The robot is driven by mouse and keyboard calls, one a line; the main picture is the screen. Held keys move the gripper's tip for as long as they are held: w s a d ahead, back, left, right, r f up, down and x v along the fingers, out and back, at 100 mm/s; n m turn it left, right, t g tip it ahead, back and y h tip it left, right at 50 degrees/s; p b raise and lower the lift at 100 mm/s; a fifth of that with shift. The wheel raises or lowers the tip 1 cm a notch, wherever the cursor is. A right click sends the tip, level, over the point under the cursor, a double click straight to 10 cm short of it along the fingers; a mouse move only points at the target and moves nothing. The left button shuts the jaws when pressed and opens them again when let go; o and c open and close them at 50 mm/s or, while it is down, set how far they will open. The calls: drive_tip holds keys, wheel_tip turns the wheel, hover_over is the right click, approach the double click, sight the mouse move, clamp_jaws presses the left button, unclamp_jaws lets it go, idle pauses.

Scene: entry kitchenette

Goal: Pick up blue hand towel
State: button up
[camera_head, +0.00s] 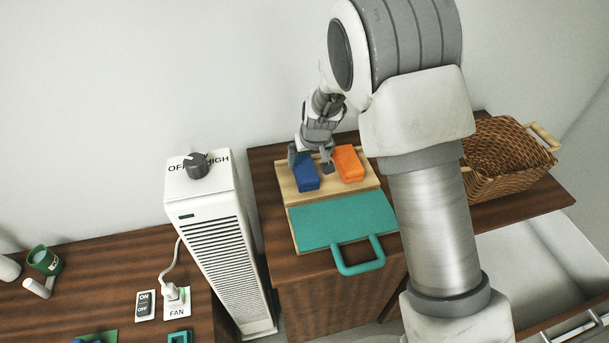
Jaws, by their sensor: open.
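The blue hand towel (306,178) is a small folded dark-blue block. It lies at the left of a shallow light-wood tray (285,187) on the brown wooden cabinet. My gripper (311,168) is over the towel from the back, with its fingers apart. One finger is at the towel's left side and the other is at its right side, between it and an orange folded cloth. I cannot tell whether the fingers touch the towel. Part of its back edge is hidden by the gripper.
The orange cloth (348,163) lies close to the right finger. A teal lid or panel with a handle (345,222) is at the tray's front. A wicker basket (505,155) stands on the right. A tall white fan (228,250) stands left of the cabinet.

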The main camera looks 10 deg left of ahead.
sight(304, 165)
drive_tip(key=x, duration=0.5)
drive_tip(key=shift+w+a+f, duration=0.4)
drive_tip(key=shift+f, duration=0.25)
drive_tip(key=shift+f+b, duration=0.25)
drive_tip(key=shift+b, duration=0.25)
drive_tip(key=c, duration=1.4)
drive_tip(key=shift+r, duration=0.1)
